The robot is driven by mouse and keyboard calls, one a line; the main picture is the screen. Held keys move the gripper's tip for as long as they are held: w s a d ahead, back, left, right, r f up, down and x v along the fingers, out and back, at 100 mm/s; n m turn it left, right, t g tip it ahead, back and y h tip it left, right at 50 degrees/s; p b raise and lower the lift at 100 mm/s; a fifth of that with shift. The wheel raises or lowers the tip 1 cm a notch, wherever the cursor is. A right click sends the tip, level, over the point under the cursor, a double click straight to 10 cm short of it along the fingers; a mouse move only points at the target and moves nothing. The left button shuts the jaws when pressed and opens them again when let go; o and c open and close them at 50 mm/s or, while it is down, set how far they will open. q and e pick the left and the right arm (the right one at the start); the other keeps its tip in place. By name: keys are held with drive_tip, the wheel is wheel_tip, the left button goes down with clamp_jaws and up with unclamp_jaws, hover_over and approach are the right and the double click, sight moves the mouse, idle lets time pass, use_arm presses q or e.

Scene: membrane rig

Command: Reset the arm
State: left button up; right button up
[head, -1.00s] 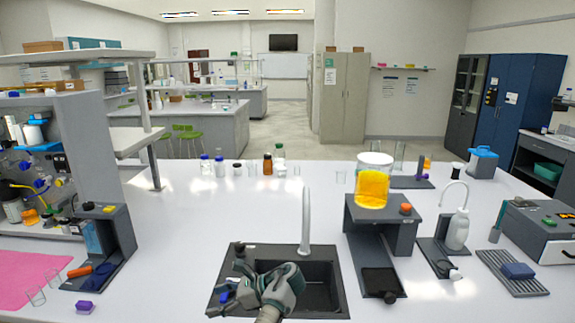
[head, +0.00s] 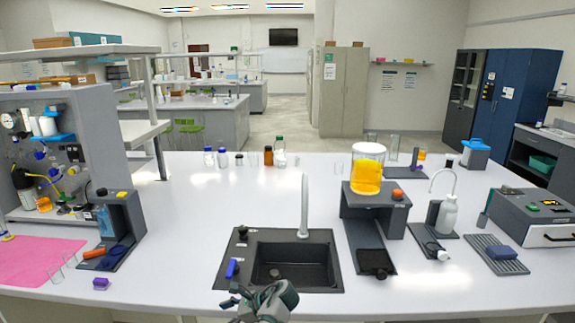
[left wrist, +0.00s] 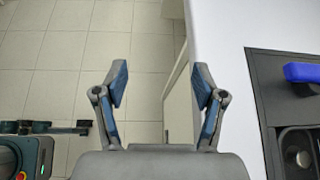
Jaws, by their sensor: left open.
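My left gripper (head: 232,297) shows at the bottom of the head view, in front of the sink and by the table's front edge. Its fingers point left. In the left wrist view my left gripper (left wrist: 160,78) is open and empty, with its two fingers spread above the tiled floor. The dark sink (head: 335,262) lies just beyond it, and the blue handle (head: 232,268) sits on the sink's left rim. The handle also shows at the right of the left wrist view (left wrist: 305,73). My right gripper is out of view.
The white table (head: 180,230) is clear left of the sink. A dark stand (head: 375,222) with a beaker of orange liquid (head: 367,172) stands to the right. A pink mat (head: 35,262) and small glass vessels lie at the left. Bottles stand at the back.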

use_arm(q)
drive_tip(key=s+f+n+h+p, duration=0.1)
drive_tip(key=s+f+h, duration=0.15)
drive_tip(key=f, duration=0.85)
drive_tip(key=s+f+n+h+p, duration=0.1)
drive_tip(key=s+f+h, duration=0.15)
drive_tip(key=f, duration=0.95)
drive_tip(key=s+f+n+h+p, duration=0.1)
drive_tip(key=s+f+n+h, duration=0.3)
drive_tip(key=s+f, duration=1.45)
drive_tip(key=s+a+f+n+h, duration=0.1)
drive_tip(key=s+f+n, duration=0.1)
drive_tip(key=s, duration=0.6)
drive_tip(key=s+a+f+n+h+p, duration=0.1)
drive_tip(key=s+f+n, duration=0.2)
drive_tip(key=s, duration=0.6)
drive_tip(key=s+a+f+n+h+p, duration=0.1)
drive_tip(key=s+f+n, duration=0.1)
drive_tip(key=s+n, duration=0.3)
drive_tip(key=s, duration=0.4)
drive_tip(key=shift+s+f+t, duration=0.2)
drive_tip(key=shift+f+t, duration=0.05)
drive_tip(key=shift+t, duration=0.05)
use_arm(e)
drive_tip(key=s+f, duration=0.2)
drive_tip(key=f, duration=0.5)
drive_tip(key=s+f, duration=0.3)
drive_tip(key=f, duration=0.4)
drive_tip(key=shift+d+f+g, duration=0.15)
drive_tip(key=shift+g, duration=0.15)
